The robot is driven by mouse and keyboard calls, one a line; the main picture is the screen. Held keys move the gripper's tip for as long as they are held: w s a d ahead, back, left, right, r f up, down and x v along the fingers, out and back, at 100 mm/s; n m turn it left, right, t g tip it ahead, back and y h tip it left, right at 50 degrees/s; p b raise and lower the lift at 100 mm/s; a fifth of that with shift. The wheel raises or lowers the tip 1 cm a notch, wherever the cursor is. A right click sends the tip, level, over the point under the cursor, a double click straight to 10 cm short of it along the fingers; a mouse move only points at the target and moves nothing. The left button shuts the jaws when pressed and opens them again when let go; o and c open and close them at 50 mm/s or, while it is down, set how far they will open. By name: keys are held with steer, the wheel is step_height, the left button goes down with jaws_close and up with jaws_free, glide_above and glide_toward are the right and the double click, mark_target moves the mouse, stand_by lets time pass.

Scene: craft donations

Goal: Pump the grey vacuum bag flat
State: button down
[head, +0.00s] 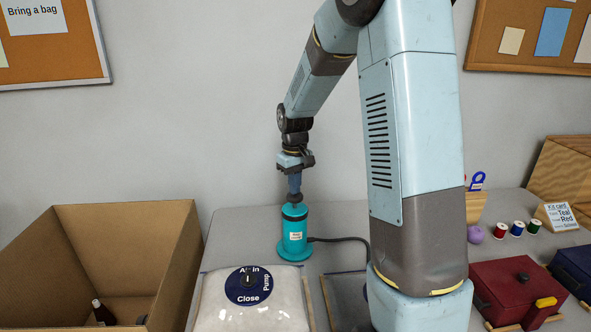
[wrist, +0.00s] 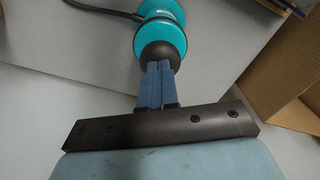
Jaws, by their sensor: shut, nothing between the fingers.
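A puffy, pale bag (head: 250,312) lies at the front of the table in the head view. Its round dark blue dial (head: 248,286) reads "Air in", "Pump" and "Close"; I cannot tell where its small knob points. A teal hand pump (head: 294,236) stands upright behind the bag. In the wrist view the pump (wrist: 160,38) has a dark, rounded top. My gripper (head: 295,198) is shut and empty, pointing down over the pump. In the wrist view its blue fingertips (wrist: 159,66) meet or nearly meet that top; contact is unclear.
A black hose (head: 335,239) runs right from the pump behind my arm, which hides its far end and part of the table. An open cardboard box (head: 180,250) stands left. Red (head: 510,280) and dark blue boxes (head: 575,270), thread spools (head: 517,228) and a card (head: 560,216) are right.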

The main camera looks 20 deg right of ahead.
steer(key=shift+f, duration=0.55)
step_height(320, 180, up, 11)
steer(key=shift+r, duration=0.15)
stand_by(0.6)
steer(key=shift+r, duration=0.1)
steer(key=shift+r, duration=2.9)
steer(key=s+r+m+t, duration=0.2)
steer(key=s+t, duration=0.3)
steer(key=s, duration=2.5)
steer(key=shift+m+t, duration=0.3)
steer(key=shift+m, duration=0.6)
